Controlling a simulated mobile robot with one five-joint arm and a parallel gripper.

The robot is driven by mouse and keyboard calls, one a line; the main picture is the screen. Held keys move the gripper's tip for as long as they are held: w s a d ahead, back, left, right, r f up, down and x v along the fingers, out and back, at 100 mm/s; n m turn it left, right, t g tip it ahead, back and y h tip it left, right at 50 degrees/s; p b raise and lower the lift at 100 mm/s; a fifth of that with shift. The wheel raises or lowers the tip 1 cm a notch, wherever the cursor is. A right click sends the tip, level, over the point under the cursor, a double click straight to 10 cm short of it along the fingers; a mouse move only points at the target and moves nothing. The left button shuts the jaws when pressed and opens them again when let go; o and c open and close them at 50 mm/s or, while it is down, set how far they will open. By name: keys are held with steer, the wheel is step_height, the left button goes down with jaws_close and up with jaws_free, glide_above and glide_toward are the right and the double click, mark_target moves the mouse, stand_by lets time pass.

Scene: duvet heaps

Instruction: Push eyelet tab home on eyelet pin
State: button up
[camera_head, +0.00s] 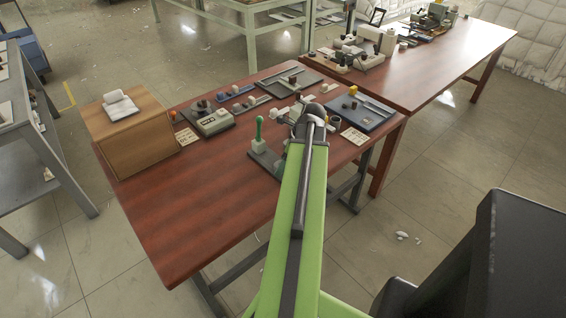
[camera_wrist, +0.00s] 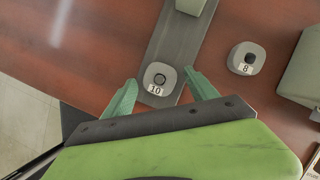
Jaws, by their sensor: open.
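In the wrist view my gripper (camera_wrist: 160,78) is open, its two green fingers spread. A pale rounded piece marked 10 (camera_wrist: 159,83), with a dark ring on top, sits between the fingertips on a grey strip (camera_wrist: 178,45). A gap shows on each side of it. A similar piece marked 8 (camera_wrist: 246,58), with a dark round top, sits to the right, outside the fingers. I cannot tell from the markings which is the eyelet tab or pin. In the head view my arm hides the fingertips and this spot.
A red-brown table (camera_head: 180,220) carries several fixtures. A green upright handle (camera_head: 259,130) stands left of my arm, and a blue-grey tray (camera_head: 362,112) lies right of it. A wooden box (camera_head: 130,135) stands at the left end. The table's near left part is clear.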

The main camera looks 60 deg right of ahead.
steer(key=p+v, duration=1.5)
steer(key=v, duration=0.2)
steer(key=shift+w, duration=0.1)
